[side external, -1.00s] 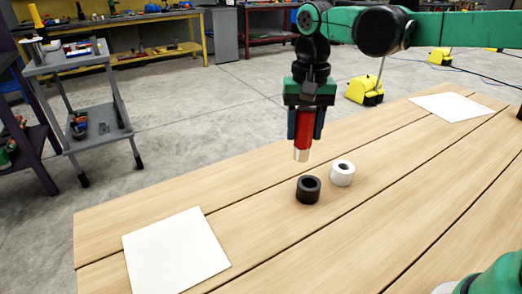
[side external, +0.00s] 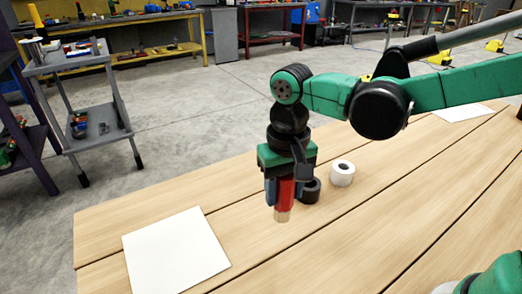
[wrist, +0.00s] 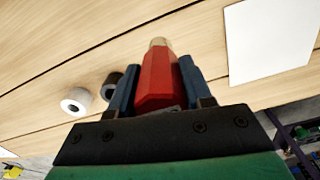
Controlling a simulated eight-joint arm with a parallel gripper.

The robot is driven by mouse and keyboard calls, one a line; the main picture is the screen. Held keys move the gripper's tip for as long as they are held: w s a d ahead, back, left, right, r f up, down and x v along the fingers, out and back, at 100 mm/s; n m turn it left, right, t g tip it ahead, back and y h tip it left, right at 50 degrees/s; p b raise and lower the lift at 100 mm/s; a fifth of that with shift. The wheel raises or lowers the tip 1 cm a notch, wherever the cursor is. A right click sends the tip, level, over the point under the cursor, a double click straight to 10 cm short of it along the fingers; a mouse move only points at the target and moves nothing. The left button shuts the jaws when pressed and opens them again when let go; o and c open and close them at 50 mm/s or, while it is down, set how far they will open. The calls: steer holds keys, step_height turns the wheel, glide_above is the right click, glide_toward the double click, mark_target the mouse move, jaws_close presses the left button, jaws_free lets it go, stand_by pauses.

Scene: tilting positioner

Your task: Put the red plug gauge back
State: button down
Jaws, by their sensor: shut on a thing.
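The red plug gauge (side external: 286,194) has a red handle and a pale metal tip that points down. My gripper (side external: 284,192) is shut on its handle and holds it above the wooden table, in front of and left of the black ring in the side view. The gauge (wrist: 157,80) also shows between the two blue fingers in the wrist view. The black ring (side external: 313,190) stands on the table, partly hidden behind my gripper. The white ring (side external: 342,173) stands just behind and right of it. Both rings show in the wrist view, the black one partly covered by a finger.
A white sheet (side external: 177,255) lies at the table's left front. Another white sheet (side external: 462,113) lies at the far right, partly behind my arm. The wooden table (side external: 330,240) is bare in front of the rings. A grey cart (side external: 90,100) stands beyond the table.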

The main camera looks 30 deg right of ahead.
mark_target(282, 216)
steer(key=shift+f, duration=3.2)
steer(key=shift+f, duration=0.1)
steer(key=shift+c, duration=1.8)
jaws_free()
step_height(282, 216, up, 12)
steer(key=shift+f, duration=0.1)
steer(key=shift+d, duration=0.15)
steer(key=s+d+f+n+t, duration=0.2)
steer(key=d+t, duration=0.5)
steer(key=d, duration=0.4)
steer(key=shift+s+d+f, duration=0.15)
steer(key=shift+s+d, duration=0.2)
steer(key=shift+s, duration=0.25)
